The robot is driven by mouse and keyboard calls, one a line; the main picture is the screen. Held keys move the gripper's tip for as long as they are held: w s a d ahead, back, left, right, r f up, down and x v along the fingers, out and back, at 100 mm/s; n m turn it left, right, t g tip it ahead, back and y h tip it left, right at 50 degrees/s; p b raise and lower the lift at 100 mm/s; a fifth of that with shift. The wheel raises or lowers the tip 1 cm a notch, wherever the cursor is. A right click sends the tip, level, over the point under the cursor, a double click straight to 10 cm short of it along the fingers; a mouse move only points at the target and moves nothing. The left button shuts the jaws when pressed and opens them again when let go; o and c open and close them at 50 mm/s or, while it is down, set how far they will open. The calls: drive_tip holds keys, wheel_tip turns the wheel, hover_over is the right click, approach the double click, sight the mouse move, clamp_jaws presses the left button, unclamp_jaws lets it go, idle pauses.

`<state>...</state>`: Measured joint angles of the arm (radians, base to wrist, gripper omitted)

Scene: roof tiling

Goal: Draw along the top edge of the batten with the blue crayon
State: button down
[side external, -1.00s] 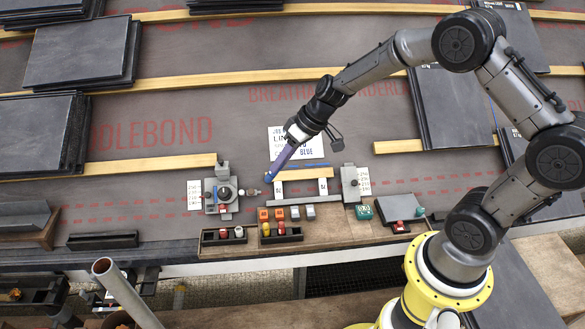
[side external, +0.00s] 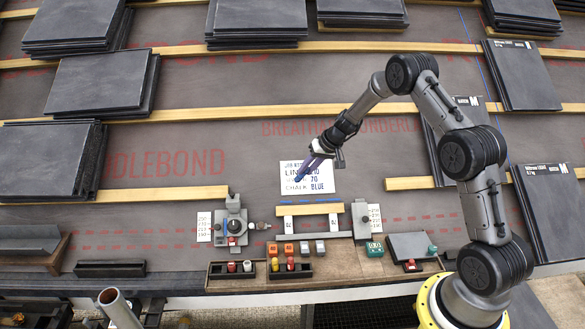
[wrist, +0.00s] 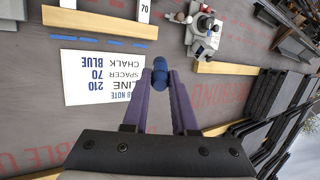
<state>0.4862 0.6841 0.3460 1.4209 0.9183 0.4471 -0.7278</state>
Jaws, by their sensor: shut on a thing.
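The blue crayon (wrist: 160,70) is held between the purple fingers of my gripper (side external: 302,175); the wrist view shows the fingertips shut on it.
The white job note (side external: 307,177) reads line 210, spacer 70, chalk blue. Grey metal fixtures (side external: 236,228) (side external: 361,220) flank the batten. Orange and grey blocks (side external: 289,249) and small trays (side external: 290,269) sit on the wooden board below. Slate stacks (side external: 50,165) lie around the membrane.

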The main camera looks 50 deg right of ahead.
drive_tip(key=shift+s+d+f+m+h, duration=0.15)
drive_tip(key=shift+s+d+f+m, duration=0.25)
drive_tip(key=shift+d+f, duration=1.85)
drive_tip(key=shift+s+d+f+m+h, duration=0.15)
drive_tip(key=shift+d+f+m, duration=0.3)
drive_tip(key=shift+d+f, duration=1.75)
drive_tip(key=shift+s+d+f+m+h, duration=0.1)
drive_tip(key=shift+s+d+f+m, duration=0.65)
drive_tip(key=shift+f, duration=2.55)
drive_tip(key=shift+w+d+f+n, duration=0.3)
drive_tip(key=shift+w+d+f, duration=0.15)
drive_tip(key=shift+w+d, duration=0.2)
drive_tip(key=shift+a, duration=0.15)
drive_tip(key=shift+w+a+f, duration=0.1)
drive_tip(key=shift+w+a, duration=0.25)
drive_tip(key=shift+w+a, duration=0.4)
drive_tip(key=shift+a, duration=0.05)
